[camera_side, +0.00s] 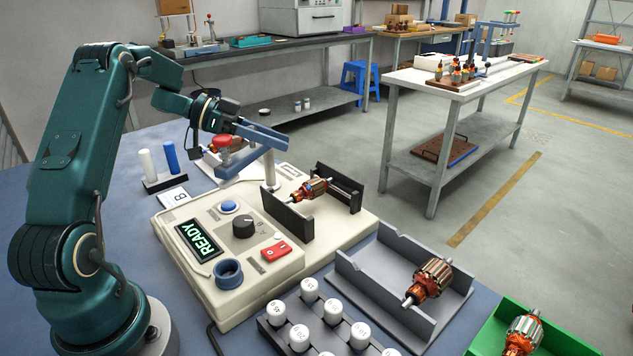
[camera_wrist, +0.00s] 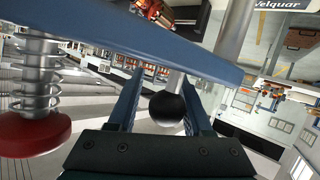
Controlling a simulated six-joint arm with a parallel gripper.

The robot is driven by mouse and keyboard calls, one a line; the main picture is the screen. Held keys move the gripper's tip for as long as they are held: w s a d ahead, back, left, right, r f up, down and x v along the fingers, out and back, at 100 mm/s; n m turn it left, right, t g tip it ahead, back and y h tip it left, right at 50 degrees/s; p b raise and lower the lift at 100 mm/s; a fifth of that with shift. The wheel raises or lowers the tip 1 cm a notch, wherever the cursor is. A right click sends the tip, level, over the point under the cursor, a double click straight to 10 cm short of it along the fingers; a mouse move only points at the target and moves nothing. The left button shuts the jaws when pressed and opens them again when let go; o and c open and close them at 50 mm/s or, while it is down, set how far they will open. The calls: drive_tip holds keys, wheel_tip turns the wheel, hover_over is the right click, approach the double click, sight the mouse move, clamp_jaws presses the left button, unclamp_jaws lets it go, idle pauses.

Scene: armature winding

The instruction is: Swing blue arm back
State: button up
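My gripper (camera_side: 264,133) is close to the blue arm's post end. In the wrist view, my fingers (camera_wrist: 160,88) stand apart, with a black ball knob (camera_wrist: 166,108) showing between them. A gap shows at its left; whether the right finger touches it is unclear.
The machine (camera_side: 200,289) shows READY and has a copper armature (camera_side: 313,188) between dark side plates. A grey cradle (camera_side: 372,284) with another armature, a green tray (camera_side: 482,343) and a rack of white cylinders are at front right. Two upright rods (camera_side: 169,158) stand at left.

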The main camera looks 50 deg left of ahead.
drive_tip(key=w+n+t+y, duration=0.4)
drive_tip(key=n+y, duration=0.6)
drive_tip(key=y, duration=0.1)
drive_tip(key=a+r+v, duration=0.1)
drive_tip(key=v, duration=1.1)
drive_tip(key=w+d+r+m+t, duration=0.1)
drive_tip(key=d+r, duration=0.5)
drive_tip(key=d, duration=0.2)
drive_tip(key=s+d+f+g, duration=0.3)
drive_tip(key=s, duration=0.1)
drive_tip(key=s+d+f+m+g+h, duration=0.1)
drive_tip(key=s+d+f+g, duration=0.1)
drive_tip(key=s, duration=0.3)
drive_tip(key=s+d+f+m+g, duration=0.1)
drive_tip(key=s+d+f+g, duration=0.2)
drive_tip(key=s+f+g, duration=0.1)
drive_tip(key=shift+s+d+f+h, duration=0.3)
drive_tip(key=shift+s+f, duration=0.15)
drive_tip(key=shift+s, duration=0.15)
drive_tip(key=shift+s+m, duration=0.1)
drive_tip(key=shift+m, duration=0.2)
drive_tip(key=shift+c, duration=0.3)
